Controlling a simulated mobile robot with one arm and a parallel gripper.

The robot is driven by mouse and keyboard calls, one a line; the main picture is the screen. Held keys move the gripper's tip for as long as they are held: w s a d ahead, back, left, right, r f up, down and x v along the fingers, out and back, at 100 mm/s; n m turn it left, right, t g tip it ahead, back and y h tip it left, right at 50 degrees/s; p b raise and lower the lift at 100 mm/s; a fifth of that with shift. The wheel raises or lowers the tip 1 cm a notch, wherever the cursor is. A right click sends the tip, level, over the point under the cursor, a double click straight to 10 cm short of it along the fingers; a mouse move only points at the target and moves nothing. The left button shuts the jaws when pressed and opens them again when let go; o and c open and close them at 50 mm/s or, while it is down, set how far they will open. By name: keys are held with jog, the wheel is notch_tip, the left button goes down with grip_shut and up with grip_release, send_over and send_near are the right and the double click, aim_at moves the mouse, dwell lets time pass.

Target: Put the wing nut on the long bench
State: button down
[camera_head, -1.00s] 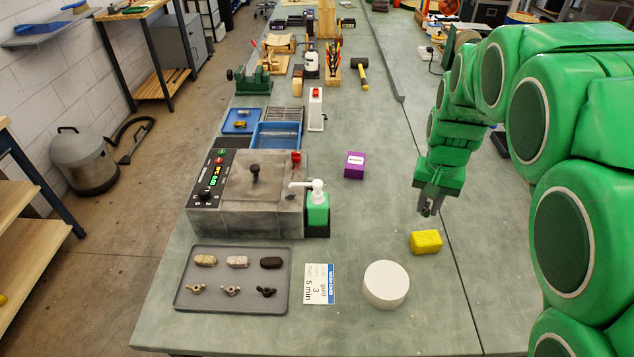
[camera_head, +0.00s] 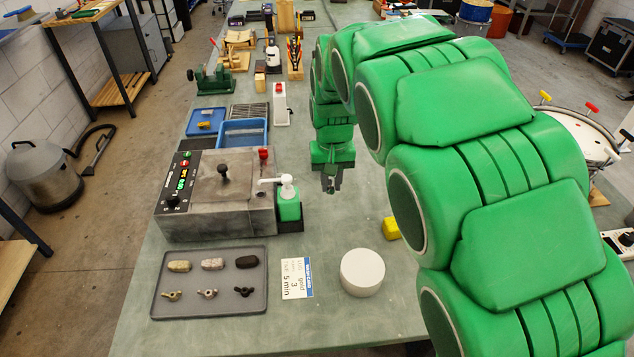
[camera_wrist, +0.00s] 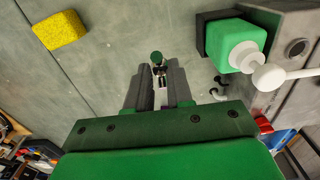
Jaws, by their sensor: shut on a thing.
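My gripper (camera_head: 330,186) hangs over the long bench (camera_head: 335,225), right of the green pump bottle. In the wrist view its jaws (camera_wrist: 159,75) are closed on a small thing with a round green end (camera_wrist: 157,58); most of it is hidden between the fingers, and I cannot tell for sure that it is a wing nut. On the grey tray (camera_head: 208,308), three wing nuts lie in the front row: a brass-coloured one (camera_head: 172,296), a silvery one (camera_head: 207,294) and a dark one (camera_head: 243,291).
The pump bottle (camera_head: 289,208) stands beside the grey machine (camera_head: 215,195). A white round tub (camera_head: 362,272) and a label card (camera_head: 297,279) are near the front. A yellow block (camera_head: 390,229) is partly behind my arm. A drum (camera_head: 580,135) with coloured knobs stands right.

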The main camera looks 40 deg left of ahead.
jog(key=w+a+f, duration=0.6)
jog(key=a, duration=0.1)
jog(key=shift+f, duration=0.4)
jog(key=shift+w+a+f, duration=0.4)
jog(key=shift+a+f, duration=0.05)
jog(key=shift+f, duration=0.3)
jog(key=shift+w+a+f, duration=0.1)
jog(key=shift+f, duration=1.5)
jog(key=shift+f, duration=0.1)
jog(key=c, duration=1)
grip_release()
